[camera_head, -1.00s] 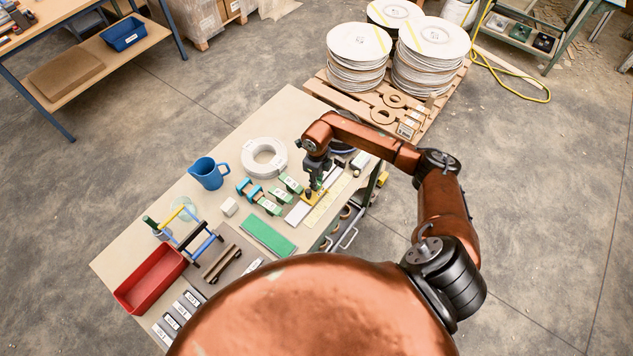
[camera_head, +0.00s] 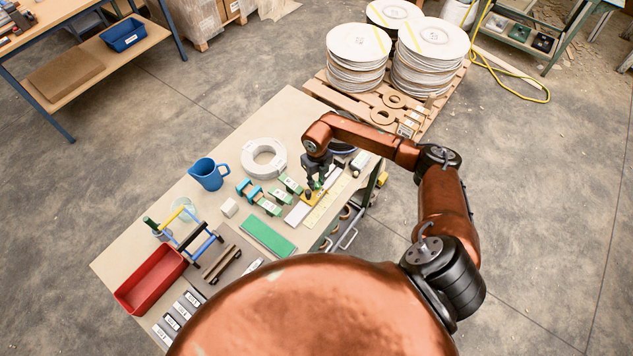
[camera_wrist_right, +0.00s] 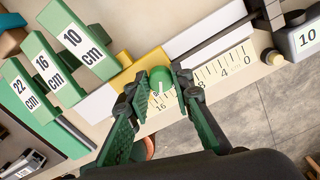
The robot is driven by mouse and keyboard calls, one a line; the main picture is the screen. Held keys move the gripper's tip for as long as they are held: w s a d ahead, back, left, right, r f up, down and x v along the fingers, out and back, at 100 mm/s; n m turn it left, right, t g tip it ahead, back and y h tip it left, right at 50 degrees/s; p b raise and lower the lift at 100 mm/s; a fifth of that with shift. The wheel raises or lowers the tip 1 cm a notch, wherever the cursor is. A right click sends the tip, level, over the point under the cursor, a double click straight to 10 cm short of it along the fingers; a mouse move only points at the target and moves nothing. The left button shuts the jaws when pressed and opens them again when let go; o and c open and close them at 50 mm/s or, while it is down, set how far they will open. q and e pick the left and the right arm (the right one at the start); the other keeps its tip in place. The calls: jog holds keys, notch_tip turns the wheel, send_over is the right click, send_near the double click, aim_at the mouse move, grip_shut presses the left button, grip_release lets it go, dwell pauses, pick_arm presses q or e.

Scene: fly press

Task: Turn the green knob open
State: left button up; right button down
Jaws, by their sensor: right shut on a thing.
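The green knob (camera_wrist_right: 160,80) shows in the right wrist view, on a yellow block that sits across a white bar beside a printed scale. A pale mark runs across the knob's top. My right gripper (camera_wrist_right: 164,92) is shut on the knob, one finger on each side of it. In the head view my right gripper (camera_head: 316,184) reaches down onto the yellow block (camera_head: 309,197) near the table's right edge, and it partly hides the knob. My left gripper is not in view.
Green blocks labelled 10, 16 and 22 cm (camera_wrist_right: 74,41) stand beside the scale. A white ring (camera_head: 264,158), a blue jug (camera_head: 208,173), a green plate (camera_head: 268,235) and a red bin (camera_head: 150,278) also occupy the table (camera_head: 120,260).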

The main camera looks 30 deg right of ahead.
aim_at(317, 183)
jog(key=c, duration=1.7)
grip_release()
jog(key=shift+r, duration=0.15)
notch_tip(317, 183, up, 12)
jog(key=shift+f, duration=0.1)
